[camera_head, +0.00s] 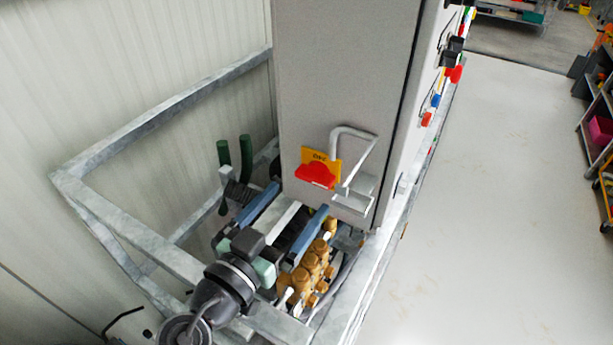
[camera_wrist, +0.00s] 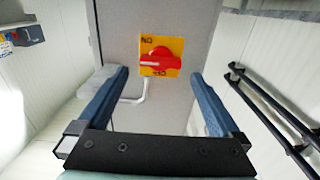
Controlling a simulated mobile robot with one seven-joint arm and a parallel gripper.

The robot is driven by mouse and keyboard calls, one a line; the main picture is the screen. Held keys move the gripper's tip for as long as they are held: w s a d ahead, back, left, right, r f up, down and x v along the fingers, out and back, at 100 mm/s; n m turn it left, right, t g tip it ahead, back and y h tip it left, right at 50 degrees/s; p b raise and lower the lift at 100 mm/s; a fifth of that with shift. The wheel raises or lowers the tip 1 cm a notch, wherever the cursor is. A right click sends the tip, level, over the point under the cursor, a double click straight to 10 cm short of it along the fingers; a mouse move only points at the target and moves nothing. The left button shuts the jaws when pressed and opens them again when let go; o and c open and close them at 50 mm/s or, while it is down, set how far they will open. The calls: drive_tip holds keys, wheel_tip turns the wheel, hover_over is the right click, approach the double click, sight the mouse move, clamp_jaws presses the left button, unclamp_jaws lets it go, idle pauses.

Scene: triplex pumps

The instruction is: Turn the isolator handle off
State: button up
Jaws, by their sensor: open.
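The isolator switch is a red handle (camera_head: 316,176) on a yellow plate (camera_head: 335,168), low on the face of a grey cabinet (camera_head: 345,75). In the wrist view the red handle (camera_wrist: 160,61) lies roughly crosswise on the yellow plate (camera_wrist: 150,44), with lettering at the plate's upper left and lower edge. My gripper (camera_head: 300,197) has two blue fingers, spread wide and pointing at the cabinet. In the wrist view my gripper (camera_wrist: 160,76) is empty, its fingertips apart on either side below the plate. No contact with the handle shows.
A pale bent bar (camera_head: 358,133) stands out from the cabinet beside the plate. Brass pump parts (camera_head: 305,275) sit below my gripper. A galvanised frame (camera_head: 125,225) runs along the wall at left. Dark rails (camera_wrist: 270,105) show at right in the wrist view.

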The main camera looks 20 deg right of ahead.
sight(311, 181)
drive_tip(key=p+x, duration=0.1)
drive_tip(key=x, duration=0.4)
drive_tip(key=shift+a, duration=0.1)
drive_tip(key=c, duration=1.2)
